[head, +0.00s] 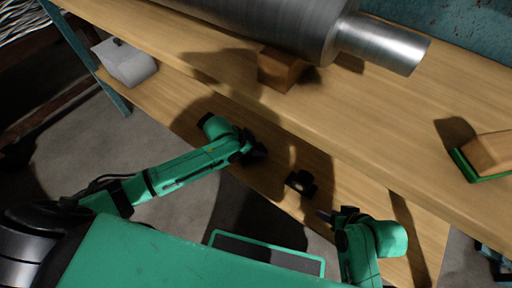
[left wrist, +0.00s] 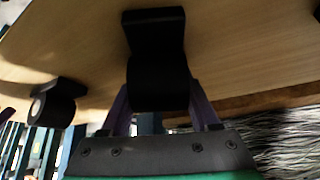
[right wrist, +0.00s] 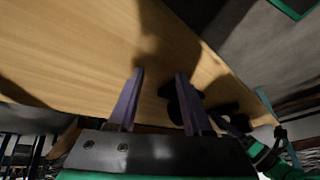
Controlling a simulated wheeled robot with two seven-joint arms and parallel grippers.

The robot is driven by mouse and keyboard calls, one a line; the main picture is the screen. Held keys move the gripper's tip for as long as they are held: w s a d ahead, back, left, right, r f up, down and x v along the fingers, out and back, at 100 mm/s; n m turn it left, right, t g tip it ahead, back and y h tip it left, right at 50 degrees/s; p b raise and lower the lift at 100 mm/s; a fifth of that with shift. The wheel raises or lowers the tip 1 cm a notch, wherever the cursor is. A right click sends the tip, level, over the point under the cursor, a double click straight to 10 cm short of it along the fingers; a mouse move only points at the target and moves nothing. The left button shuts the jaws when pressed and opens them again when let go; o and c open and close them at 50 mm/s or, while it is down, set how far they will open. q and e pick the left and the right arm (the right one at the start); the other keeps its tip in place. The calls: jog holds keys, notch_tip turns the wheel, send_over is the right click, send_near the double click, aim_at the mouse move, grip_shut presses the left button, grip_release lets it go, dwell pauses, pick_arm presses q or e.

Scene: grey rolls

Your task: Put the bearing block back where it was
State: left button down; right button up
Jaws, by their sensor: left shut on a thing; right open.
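A black bearing block (left wrist: 158,75) with a rounded body and a flat foot is between the fingers of my left gripper (left wrist: 160,100) in the left wrist view. My left gripper is shut on it, at the lower wooden shelf. In the head view the left gripper (head: 260,153) largely hides this block. A second black block (head: 301,182) stands on the lower shelf between my two grippers; it also shows in the left wrist view (left wrist: 55,106) and right wrist view (right wrist: 183,103). My right gripper (head: 326,215) is open and empty, near that second block; its fingers (right wrist: 158,95) are apart.
A large metal roll (head: 285,25) lies on the upper shelf (head: 410,125) by a brown wooden block (head: 280,70). Another wooden block in a green holder (head: 488,155) is at the right. A pale box (head: 125,65) is at the left. The upper shelf's edge overhangs the lower shelf.

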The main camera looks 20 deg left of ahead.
pick_arm(q)
jog(key=shift+c, duration=0.6)
grip_release()
jog(key=p+v, duration=0.3)
jog(key=v, duration=0.2)
jog(key=shift+r, duration=0.35)
pick_arm(e)
jog(key=s+d+r+g, duration=0.1)
jog(key=s+d+r+g+h, duration=0.1)
jog(key=d+r, duration=0.1)
jog(key=s+d+r, duration=0.1)
jog(key=d, duration=0.1)
jog(key=shift+s+d+r+m+g+h, duration=0.1)
jog(key=shift+s+r+m+g+h, duration=0.2)
jog(key=shift+s+g+h, duration=0.1)
pick_arm(q)
jog(key=shift+p+v, duration=0.3)
jog(key=shift+v, duration=0.75)
pick_arm(e)
jog(key=f, duration=0.3)
jog(key=shift+w+f, duration=0.15)
jog(key=shift+w, duration=0.15)
pick_arm(q)
jog(key=shift+f, duration=0.1)
pick_arm(e)
jog(key=shift+f, duration=0.15)
pick_arm(q)
jog(key=shift+a, duration=0.1)
